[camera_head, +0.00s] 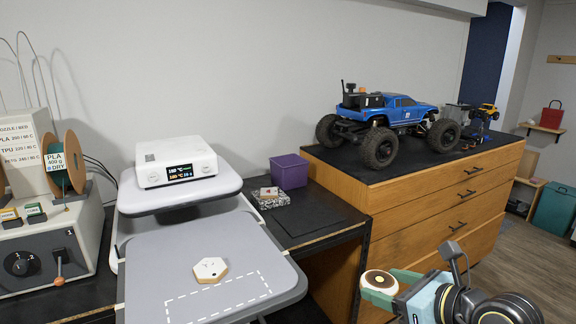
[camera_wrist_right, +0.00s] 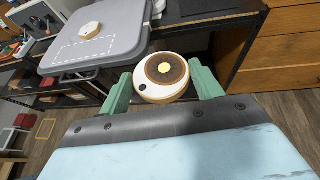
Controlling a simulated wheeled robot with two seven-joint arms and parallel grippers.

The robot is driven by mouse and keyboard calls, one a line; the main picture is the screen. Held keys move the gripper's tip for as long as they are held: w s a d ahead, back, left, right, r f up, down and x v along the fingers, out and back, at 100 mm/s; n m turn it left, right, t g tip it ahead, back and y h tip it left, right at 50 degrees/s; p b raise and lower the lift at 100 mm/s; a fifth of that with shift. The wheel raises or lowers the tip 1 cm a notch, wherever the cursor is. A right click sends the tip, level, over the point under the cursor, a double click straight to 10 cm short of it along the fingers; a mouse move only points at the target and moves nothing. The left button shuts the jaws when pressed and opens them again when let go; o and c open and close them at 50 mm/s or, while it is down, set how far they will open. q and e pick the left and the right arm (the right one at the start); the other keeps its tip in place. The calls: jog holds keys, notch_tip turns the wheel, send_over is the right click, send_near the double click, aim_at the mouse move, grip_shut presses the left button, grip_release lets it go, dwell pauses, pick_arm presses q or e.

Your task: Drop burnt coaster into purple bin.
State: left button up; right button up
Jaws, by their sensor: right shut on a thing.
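The burnt coaster (camera_head: 379,281) is a round pale wooden disc with a dark brown ring on its face. It also shows in the right wrist view (camera_wrist_right: 163,77). My right gripper (camera_wrist_right: 163,92) is shut on it, with a green finger on each side. In the head view my right gripper (camera_head: 388,290) is at the lower right, in front of the wooden drawers and well apart from the bin. My left gripper is not in view.
A hexagonal pale coaster (camera_head: 210,270) lies on the grey plate (camera_head: 150,255). A blue RC truck (camera_head: 385,120) stands on the wooden drawers (camera_head: 420,205). The bench's front right is clear.

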jog(key=s+d+f+m+h+b, duration=0.1)
jog(key=s+d+f, duration=0.1)
jog(key=s, duration=0.3)
jog(key=shift+s+f+t+b, duration=0.3)
jog(key=shift+f+b, duration=0.1)
jog(key=shift+f, duration=0.2)
